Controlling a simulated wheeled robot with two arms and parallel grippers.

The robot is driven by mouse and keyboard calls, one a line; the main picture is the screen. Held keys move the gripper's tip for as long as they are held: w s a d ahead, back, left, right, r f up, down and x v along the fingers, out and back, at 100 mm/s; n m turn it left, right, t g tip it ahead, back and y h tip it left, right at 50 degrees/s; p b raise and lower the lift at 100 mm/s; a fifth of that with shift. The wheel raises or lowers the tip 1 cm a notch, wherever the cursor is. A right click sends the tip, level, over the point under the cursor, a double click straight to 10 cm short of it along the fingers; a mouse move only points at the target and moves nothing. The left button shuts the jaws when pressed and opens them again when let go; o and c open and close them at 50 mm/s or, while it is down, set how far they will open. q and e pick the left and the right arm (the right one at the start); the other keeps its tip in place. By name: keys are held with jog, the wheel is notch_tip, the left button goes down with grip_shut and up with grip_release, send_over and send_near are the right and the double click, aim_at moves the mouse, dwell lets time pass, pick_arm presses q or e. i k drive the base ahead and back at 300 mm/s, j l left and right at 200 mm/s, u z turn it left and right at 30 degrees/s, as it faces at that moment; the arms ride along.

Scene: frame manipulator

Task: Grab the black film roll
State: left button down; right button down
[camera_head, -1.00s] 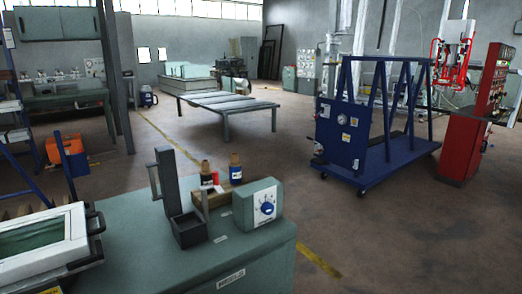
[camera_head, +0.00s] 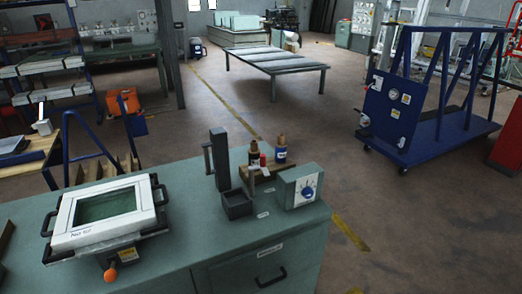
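I cannot make out a black film roll for certain. A dark shape (camera_head: 5,236) is cut off by the left edge, on the near left of the green cabinet (camera_head: 225,255); I cannot tell what it is. On the cabinet sit a white frame with a green glass pane (camera_head: 105,205) and a dark upright device with a small open box (camera_head: 236,203). Neither of my grippers is in view.
A grey control box (camera_head: 300,186) and small bottles (camera_head: 281,149) stand on the cabinet's right part. A wooden table (camera_head: 45,150) and shelves (camera_head: 45,70) are at left. A blue wheeled frame (camera_head: 430,135) stands at right. Open floor (camera_head: 400,225) lies right of the cabinet.

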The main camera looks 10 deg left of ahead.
aim_at(253, 152)
jog(key=i+l+u, duration=0.35)
jog(key=i+l, duration=0.15)
jog(key=i, duration=0.15)
jog(key=i+l+u, duration=0.4)
jog(key=i+l, duration=0.15)
jog(key=l, duration=0.1)
